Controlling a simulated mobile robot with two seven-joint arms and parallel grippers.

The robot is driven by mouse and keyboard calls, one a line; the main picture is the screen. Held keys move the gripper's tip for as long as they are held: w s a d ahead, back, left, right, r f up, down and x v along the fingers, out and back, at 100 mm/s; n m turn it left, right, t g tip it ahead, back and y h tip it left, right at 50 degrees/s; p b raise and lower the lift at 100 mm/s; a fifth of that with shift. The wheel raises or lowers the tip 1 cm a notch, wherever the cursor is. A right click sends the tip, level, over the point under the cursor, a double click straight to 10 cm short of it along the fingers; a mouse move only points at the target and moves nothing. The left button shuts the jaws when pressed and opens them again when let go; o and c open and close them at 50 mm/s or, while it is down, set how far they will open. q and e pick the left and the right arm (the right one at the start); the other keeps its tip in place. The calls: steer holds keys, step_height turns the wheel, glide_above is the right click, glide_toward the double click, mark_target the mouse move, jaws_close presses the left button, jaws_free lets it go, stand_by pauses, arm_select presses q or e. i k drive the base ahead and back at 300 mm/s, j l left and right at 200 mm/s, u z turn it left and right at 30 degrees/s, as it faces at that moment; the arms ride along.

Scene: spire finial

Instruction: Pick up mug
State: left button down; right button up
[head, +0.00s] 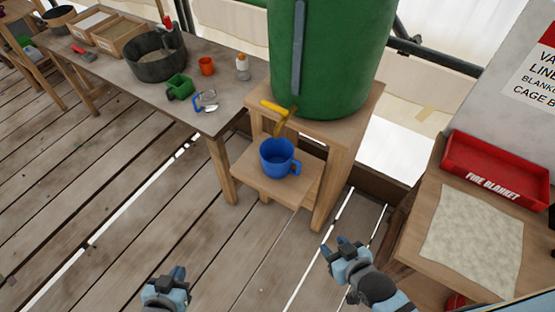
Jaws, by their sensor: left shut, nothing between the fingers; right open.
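A blue mug (278,157) stands upright on the low wooden shelf (287,191) of a stand. Its handle points to the right, and it sits below the yellow tap (283,117) of a large green barrel (331,50). My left gripper (165,276) is at the bottom of the head view, shut and empty, well in front of and left of the mug. My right gripper (341,247) is open and empty, in front of and to the right of the mug. Neither gripper touches anything.
A long wooden table (130,78) at the left carries a green mug (179,87), an orange cup (207,66), a dark tub (157,62) and other items. At the right, a side table holds a red fire blanket box (496,170) and a cloth (472,240). Plank floor before the stand is clear.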

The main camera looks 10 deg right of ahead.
mark_target(276, 155)
steer(key=i+j+z, duration=0.1)
steer(key=z, duration=0.3)
steer(key=i+j+z, duration=0.1)
steer(key=j+z, duration=0.45)
steer(key=z, duration=0.2)
steer(key=i+j+z, duration=0.1)
steer(key=j+z, duration=0.25)
steer(key=j, duration=0.75)
steer(key=j+z, duration=0.1)
steer(key=j, duration=1.65)
steer(key=k, duration=0.05)
